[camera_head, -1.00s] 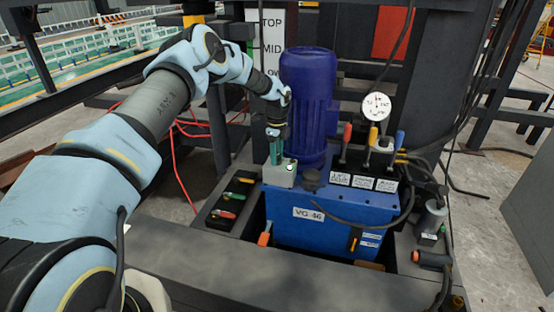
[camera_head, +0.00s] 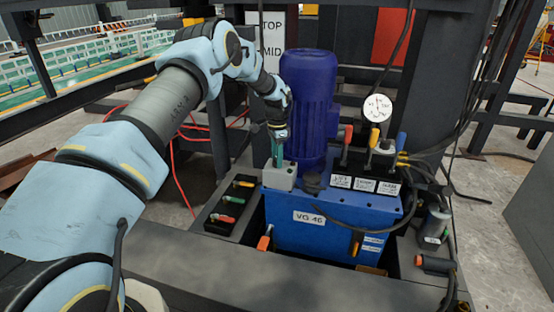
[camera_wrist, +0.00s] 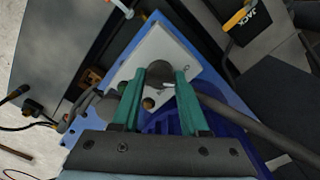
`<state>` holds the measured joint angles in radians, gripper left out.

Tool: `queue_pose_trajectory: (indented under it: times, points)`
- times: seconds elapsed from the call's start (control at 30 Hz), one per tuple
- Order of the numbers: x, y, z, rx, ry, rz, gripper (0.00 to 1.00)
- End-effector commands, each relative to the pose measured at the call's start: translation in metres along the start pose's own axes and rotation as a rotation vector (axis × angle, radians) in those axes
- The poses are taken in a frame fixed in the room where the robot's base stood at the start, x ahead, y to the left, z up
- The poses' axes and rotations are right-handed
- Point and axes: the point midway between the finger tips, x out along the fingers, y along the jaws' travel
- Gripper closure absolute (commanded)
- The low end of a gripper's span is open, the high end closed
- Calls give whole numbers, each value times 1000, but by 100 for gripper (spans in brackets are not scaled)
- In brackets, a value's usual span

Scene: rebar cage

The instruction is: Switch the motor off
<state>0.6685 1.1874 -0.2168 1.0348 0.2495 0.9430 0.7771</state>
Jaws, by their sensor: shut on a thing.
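The motor (camera_head: 310,105) is a dark blue upright cylinder on the blue power unit (camera_head: 335,235), labelled VG 46. A light grey switch box (camera_head: 280,181) sits at the motor's lower left. It also shows in the wrist view (camera_wrist: 185,62), with a dark round knob (camera_wrist: 159,74) on its face. My gripper (camera_head: 277,160) points down at the box. In the wrist view its green fingers (camera_wrist: 159,88) stand on both sides of the knob and are shut on it. The fingers hide part of the box face, and the knob's marks are too small to read.
Several coloured-handled levers (camera_head: 373,140) and a round gauge (camera_head: 378,107) stand right of the motor. A black tray (camera_head: 230,205) with small coloured-handled items lies left of the box. Hoses and cables run at the right. A dark frame beam (camera_head: 200,250) crosses the front.

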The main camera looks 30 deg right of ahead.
Motion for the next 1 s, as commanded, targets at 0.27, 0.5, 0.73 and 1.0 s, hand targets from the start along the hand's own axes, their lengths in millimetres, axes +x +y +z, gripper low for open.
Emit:
queue_pose_trajectory:
  times: [0.27, 0.5, 0.73, 1.0]
  points:
    - [0, 0, -1, -119, 2, -1, 100]
    - [0, 0, -1, -154, 3, -1, 100]
    - [0, 0, -1, -157, 3, -1, 100]
    - [0, 0, -1, -156, 2, -1, 41]
